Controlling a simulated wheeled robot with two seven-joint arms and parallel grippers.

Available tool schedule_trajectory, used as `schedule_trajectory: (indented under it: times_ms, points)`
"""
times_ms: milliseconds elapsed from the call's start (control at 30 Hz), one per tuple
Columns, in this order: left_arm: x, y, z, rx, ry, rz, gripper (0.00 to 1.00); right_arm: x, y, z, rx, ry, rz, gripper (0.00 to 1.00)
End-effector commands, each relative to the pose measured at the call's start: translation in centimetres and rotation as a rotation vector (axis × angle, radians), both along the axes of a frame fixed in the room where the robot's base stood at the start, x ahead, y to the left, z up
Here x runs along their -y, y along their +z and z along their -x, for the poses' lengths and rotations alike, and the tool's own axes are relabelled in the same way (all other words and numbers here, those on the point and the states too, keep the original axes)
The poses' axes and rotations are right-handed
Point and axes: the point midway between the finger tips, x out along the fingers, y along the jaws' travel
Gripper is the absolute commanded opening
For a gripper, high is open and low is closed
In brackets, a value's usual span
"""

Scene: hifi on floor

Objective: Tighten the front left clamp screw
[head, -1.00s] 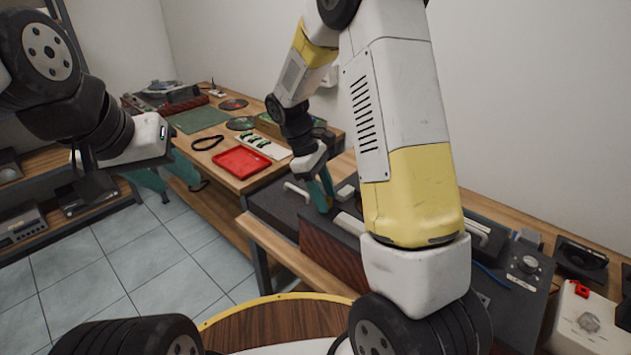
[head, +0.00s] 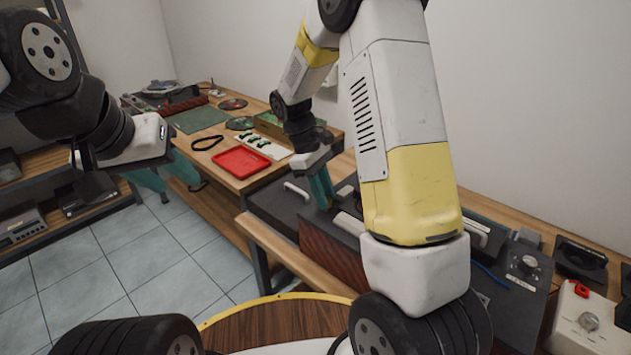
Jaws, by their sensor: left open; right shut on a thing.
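My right gripper (head: 324,190) points down over the dark top of a hifi unit (head: 275,207) with a dark red wood side (head: 328,258). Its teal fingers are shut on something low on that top. The held thing is hidden by the fingers, and I cannot tell from this view whether it is the front left clamp screw. A dark round knob shows just right of the fingers. My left gripper (head: 172,178) is open and empty, held over the floor at the left, well apart from the unit.
A red tray (head: 241,160), a white strip with green parts (head: 265,146), a black loop (head: 207,142) and a green mat (head: 198,119) lie on the wooden bench. A dark box with a knob (head: 527,264) and a white box (head: 585,320) stand at right. My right arm hides much of the unit.

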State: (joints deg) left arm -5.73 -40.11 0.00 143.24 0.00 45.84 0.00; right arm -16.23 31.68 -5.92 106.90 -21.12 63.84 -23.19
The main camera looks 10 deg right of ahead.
Motion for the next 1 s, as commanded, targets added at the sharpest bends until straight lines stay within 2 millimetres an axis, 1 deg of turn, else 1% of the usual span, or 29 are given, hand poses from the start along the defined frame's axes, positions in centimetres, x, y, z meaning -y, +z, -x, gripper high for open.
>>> schedule_trajectory:
  times_ms: [1000]
  points:
    - [0.0, 0.0, 0.0, 0.0, 0.0, 0.0, 0.45, 0.63, 0.13, -0.32, 0.003, -0.959, -0.002, 0.0]
